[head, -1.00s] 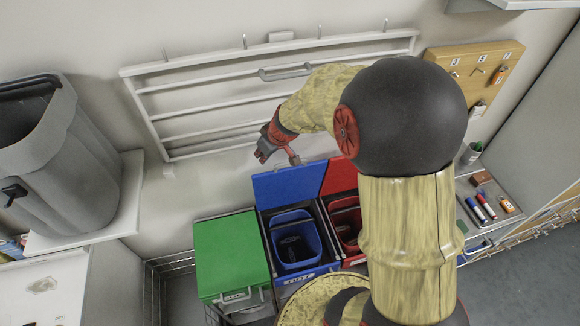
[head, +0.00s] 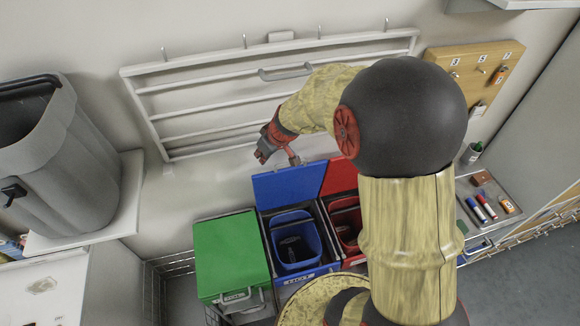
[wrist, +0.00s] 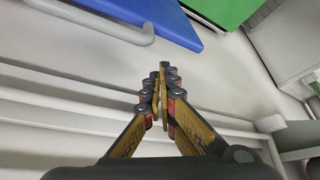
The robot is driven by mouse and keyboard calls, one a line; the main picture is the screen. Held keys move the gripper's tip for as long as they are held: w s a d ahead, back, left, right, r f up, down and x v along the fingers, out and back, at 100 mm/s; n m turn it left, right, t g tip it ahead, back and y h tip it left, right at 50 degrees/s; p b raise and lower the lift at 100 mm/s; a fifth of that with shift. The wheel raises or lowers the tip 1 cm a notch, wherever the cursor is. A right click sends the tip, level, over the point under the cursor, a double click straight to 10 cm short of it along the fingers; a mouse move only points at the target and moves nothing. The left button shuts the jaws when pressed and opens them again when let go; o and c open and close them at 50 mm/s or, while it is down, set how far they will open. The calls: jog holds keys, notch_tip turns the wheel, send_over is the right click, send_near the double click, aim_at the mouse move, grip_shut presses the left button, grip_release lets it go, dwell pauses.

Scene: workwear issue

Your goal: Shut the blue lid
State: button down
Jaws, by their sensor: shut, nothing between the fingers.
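The blue lid (head: 290,185) stands raised and open at the back of the blue bin (head: 296,240), whose inside shows. In the wrist view the lid (wrist: 158,18) is at the top, with a grey handle (wrist: 95,17) along its edge. My gripper (head: 262,155) is behind and above the lid's upper edge, near the wall. In the wrist view my gripper (wrist: 161,85) has its fingertips together with nothing between them. It is apart from the lid.
A green bin (head: 232,255) with its lid shut stands to the left. A red bin (head: 345,215) with a raised lid stands to the right, partly behind my arm. A white wall rack (head: 215,95) is behind my gripper. A large grey bin (head: 65,170) stands far left.

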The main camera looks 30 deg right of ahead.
notch_tip(320, 180, down, 6)
jog(key=b, duration=0.6)
jog(key=shift+r, duration=0.25)
dwell(0.4)
jog(key=shift+s, duration=0.1)
jog(key=shift+s+a+f+b, duration=0.1)
jog(key=shift+s+a+b, duration=0.25)
jog(key=shift+s, duration=0.5)
jog(key=shift+s+a+f+b, duration=0.15)
jog(key=shift+s+b, duration=0.25)
jog(key=shift+s, duration=0.4)
jog(key=shift+s+a+r+b, duration=0.1)
jog(key=shift+s+a+b, duration=0.25)
jog(key=shift+s, duration=0.5)
notch_tip(320, 180, up, 10)
jog(key=p, duration=0.6)
send_over(263, 184)
jog(key=s, duration=0.2)
jog(key=shift+s+d, duration=0.15)
jog(key=shift+d, duration=0.2)
